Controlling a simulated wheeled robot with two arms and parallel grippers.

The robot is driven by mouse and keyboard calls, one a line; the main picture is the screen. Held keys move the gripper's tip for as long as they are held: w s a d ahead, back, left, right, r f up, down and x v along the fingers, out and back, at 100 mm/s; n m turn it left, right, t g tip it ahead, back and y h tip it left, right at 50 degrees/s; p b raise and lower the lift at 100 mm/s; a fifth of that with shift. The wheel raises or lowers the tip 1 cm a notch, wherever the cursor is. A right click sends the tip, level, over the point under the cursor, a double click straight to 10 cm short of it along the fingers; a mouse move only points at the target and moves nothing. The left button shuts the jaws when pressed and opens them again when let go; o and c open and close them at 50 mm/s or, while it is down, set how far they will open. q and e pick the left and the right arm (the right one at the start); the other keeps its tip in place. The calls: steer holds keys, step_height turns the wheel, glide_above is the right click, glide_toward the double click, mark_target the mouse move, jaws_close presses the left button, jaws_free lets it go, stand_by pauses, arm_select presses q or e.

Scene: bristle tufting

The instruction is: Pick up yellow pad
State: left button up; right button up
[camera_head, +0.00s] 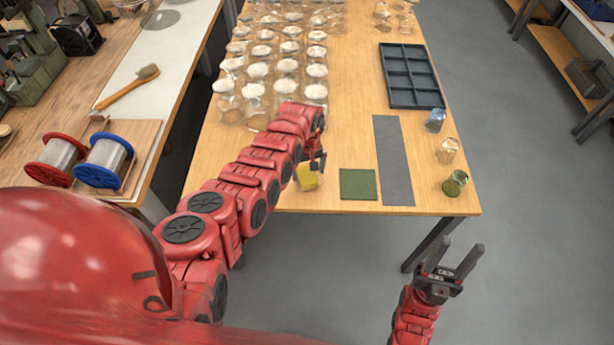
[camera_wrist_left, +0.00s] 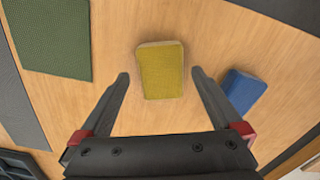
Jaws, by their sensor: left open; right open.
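The yellow pad (camera_head: 307,178) lies on the wooden table near its front edge. In the left wrist view the yellow pad (camera_wrist_left: 161,71) lies just beyond and between my left fingertips, with a pale lower layer showing along its edge. My left gripper (camera_head: 316,163) is open and empty, pointing down over the table by the pad. Its two fingers (camera_wrist_left: 162,75) stand apart on either side, and I see no contact with the pad. My right gripper (camera_head: 451,262) is open and empty, off the table's front right corner.
A blue block (camera_wrist_left: 242,90) lies beside the left gripper. A green mat (camera_head: 358,184), a grey strip (camera_head: 393,160) and a dark divided tray (camera_head: 411,104) lie to the right. Many jars (camera_head: 258,71) fill the table's left back.

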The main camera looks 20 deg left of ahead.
mark_target(308, 176)
arm_select(q)
steer(key=shift+a+f+b, duration=0.1)
steer(key=shift+f+b, duration=0.2)
steer(key=shift+f, duration=0.6)
steer(key=shift+f+b, duration=0.75)
steer(key=shift+f, duration=0.2)
steer(key=shift+r, duration=0.1)
steer(key=shift+c, duration=1.1)
steer(key=c, duration=1)
